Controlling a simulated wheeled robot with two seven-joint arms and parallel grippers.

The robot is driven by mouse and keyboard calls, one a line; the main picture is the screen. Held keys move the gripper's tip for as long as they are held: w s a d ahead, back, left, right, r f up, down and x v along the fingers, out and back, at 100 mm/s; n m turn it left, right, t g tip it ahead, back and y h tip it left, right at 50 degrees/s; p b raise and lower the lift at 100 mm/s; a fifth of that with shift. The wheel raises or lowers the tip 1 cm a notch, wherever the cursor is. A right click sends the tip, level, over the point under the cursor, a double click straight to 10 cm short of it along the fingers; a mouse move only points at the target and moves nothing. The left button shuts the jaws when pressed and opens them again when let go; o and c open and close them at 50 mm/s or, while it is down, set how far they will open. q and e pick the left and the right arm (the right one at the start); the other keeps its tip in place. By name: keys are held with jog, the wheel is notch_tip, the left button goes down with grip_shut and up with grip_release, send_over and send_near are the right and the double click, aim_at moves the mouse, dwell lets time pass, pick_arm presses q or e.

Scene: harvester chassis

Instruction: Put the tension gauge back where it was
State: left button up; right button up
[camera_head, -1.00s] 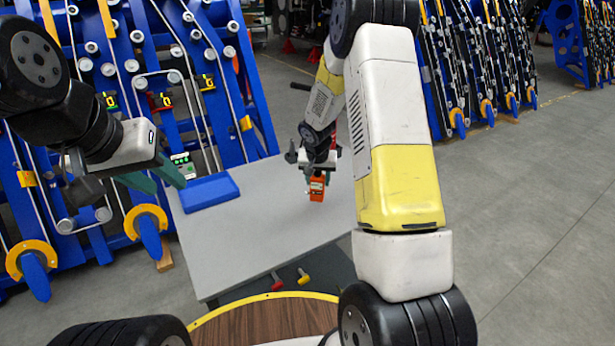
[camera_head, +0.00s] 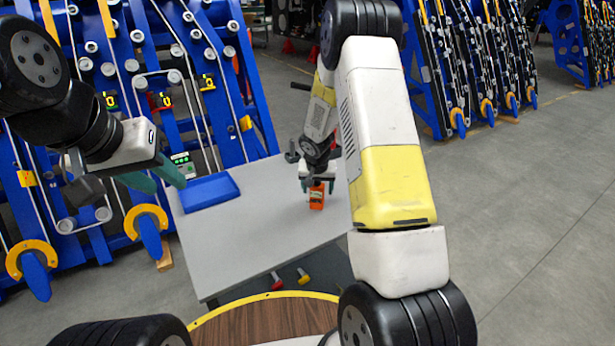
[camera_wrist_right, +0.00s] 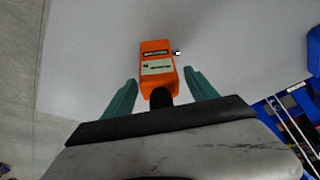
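The orange gauge (camera_head: 317,196) is at the right part of the grey table, below my right gripper (camera_head: 317,184). In the right wrist view the orange gauge (camera_wrist_right: 158,70) shows a labelled face and a black end towards me. The teal fingers of my right gripper (camera_wrist_right: 160,92) are apart on either side of that black end, with visible gaps. Whether the gauge rests on the table is hard to tell. My left gripper (camera_head: 160,178) is at the left, its teal fingers apart and empty, in front of the blue frame.
The grey table (camera_head: 260,235) carries a blue tray (camera_head: 207,192) at its left. A small green-lit device (camera_head: 182,164) shows beside my left fingers. Red (camera_head: 277,281) and yellow (camera_head: 303,276) handled items lie below the table's front edge. The table's middle is clear.

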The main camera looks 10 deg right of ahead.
jog(key=s+a+r+y, duration=0.1)
jog(key=s+r, duration=0.7)
jog(key=r, duration=0.5)
jog(key=s+r, duration=0.8)
jog(key=r, duration=0.4)
jog(key=s+a+r+n+t+y, duration=0.1)
jog(key=s+a+r+n, duration=0.1)
jog(key=s, duration=0.7)
jog(key=s+a+r+n+y, duration=0.1)
jog(key=s+r, duration=0.3)
jog(key=s, duration=0.5)
jog(key=shift+s+a+r+n+t+y, duration=0.15)
jog(key=shift+a+r+n+t+y, duration=0.2)
jog(key=shift+a, duration=0.2)
